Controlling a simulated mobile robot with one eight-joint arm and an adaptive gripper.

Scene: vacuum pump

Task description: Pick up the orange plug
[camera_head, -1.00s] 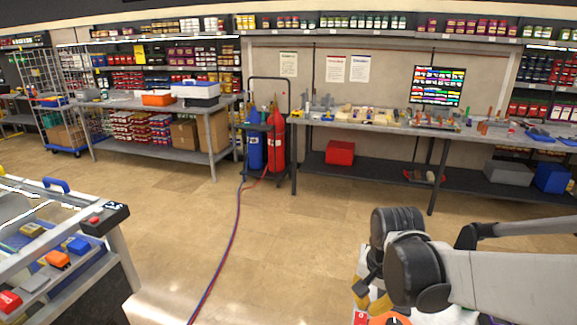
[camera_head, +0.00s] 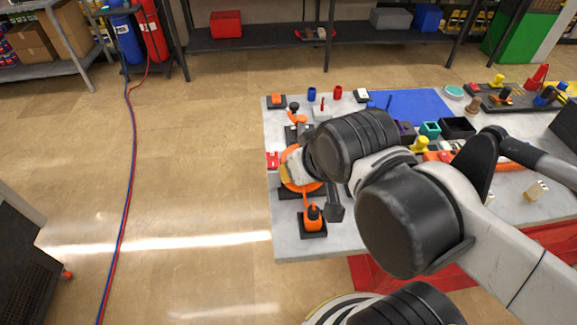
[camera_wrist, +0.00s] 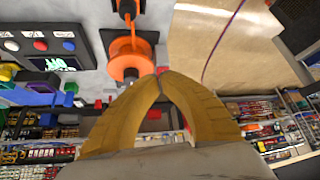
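Several orange parts are on the light grey table (camera_head: 290,245); I cannot tell for certain which is the plug. One is an upright orange piece on a black square base (camera_head: 313,216) near the front left corner. A round orange part (camera_head: 294,187) lies just behind it, partly hidden by my arm. A small orange piece (camera_head: 277,99) sits on a black base at the far left corner. In the wrist view the round orange part (camera_wrist: 129,57) is just beyond my gripper (camera_wrist: 161,73). Its yellow fingertips meet, with nothing visible between them.
A red block (camera_head: 272,159) is at the table's left edge. Red and blue cylinders, a blue mat (camera_head: 412,103) and several coloured parts fill the back and right.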

